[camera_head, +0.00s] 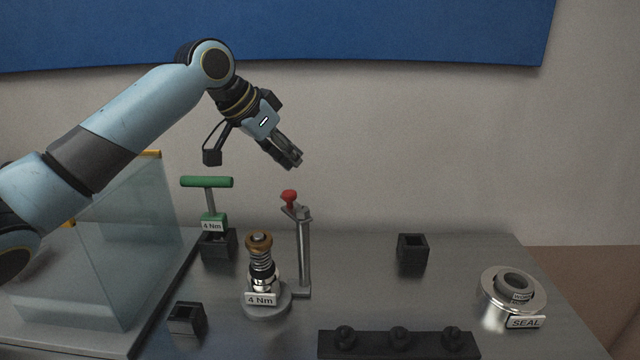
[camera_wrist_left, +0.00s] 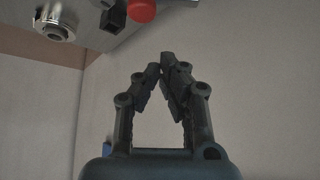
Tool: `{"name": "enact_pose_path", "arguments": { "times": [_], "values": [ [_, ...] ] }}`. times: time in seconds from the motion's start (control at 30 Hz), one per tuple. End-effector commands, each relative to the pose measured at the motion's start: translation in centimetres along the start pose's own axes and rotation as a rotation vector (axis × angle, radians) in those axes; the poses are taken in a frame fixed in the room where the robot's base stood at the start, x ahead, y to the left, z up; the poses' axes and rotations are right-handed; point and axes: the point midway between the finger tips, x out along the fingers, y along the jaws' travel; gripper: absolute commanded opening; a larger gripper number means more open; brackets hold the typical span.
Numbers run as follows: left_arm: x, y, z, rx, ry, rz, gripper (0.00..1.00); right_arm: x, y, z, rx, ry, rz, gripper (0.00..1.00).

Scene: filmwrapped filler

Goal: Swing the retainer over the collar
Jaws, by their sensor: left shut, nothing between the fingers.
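The retainer (camera_head: 298,209) is a short metal arm with a red knob (camera_head: 289,196) on top of an upright grey post (camera_head: 304,255). The red knob also shows at the top of the left wrist view (camera_wrist_left: 141,10). The brass collar (camera_head: 258,241) sits on top of a coil spring, left of the post, on a round base tagged "4 Nm". The retainer is beside and above the collar, not over it. My left gripper (camera_head: 297,161) is shut and empty, above the red knob and apart from it. Its fingertips (camera_wrist_left: 164,66) show in the wrist view. My right gripper is not in view.
A green T-handle tool (camera_head: 207,183) stands in a black holder behind the collar. A clear panelled box (camera_head: 130,250) is at left. Black sockets (camera_head: 413,248), a black knobbed strip (camera_head: 335,345) and a "SEAL" ring (camera_head: 487,280) stand around. The bench's middle right is clear.

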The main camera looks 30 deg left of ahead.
Motion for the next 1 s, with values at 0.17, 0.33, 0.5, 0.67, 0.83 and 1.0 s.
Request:
{"name": "enact_pose_path", "arguments": {
  "times": [0.17, 0.33, 0.5, 0.67, 0.83, 1.0],
  "values": [
    [0.1, 0.0, -0.1, 0.000, 0.000, 0.000, 0.00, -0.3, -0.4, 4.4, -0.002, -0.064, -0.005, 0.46],
    [0.5, 0.0, -0.1, 0.000, 0.001, 0.001, 0.00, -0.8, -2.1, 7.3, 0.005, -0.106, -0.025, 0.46],
    [2.6, 0.2, -0.2, -0.004, 0.001, 0.004, 0.00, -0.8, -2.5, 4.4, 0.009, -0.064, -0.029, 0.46],
    [6.0, 0.2, -0.2, -0.005, 0.000, 0.005, 0.00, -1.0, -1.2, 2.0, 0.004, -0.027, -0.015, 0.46],
    [9.7, 0.1, -0.2, -0.004, 0.000, 0.003, 0.00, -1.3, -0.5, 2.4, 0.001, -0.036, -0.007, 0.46],
    [8.5, 0.0, 1.7, 0.003, -0.003, -0.002, 0.00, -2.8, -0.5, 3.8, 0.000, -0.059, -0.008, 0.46]
  ]
}}
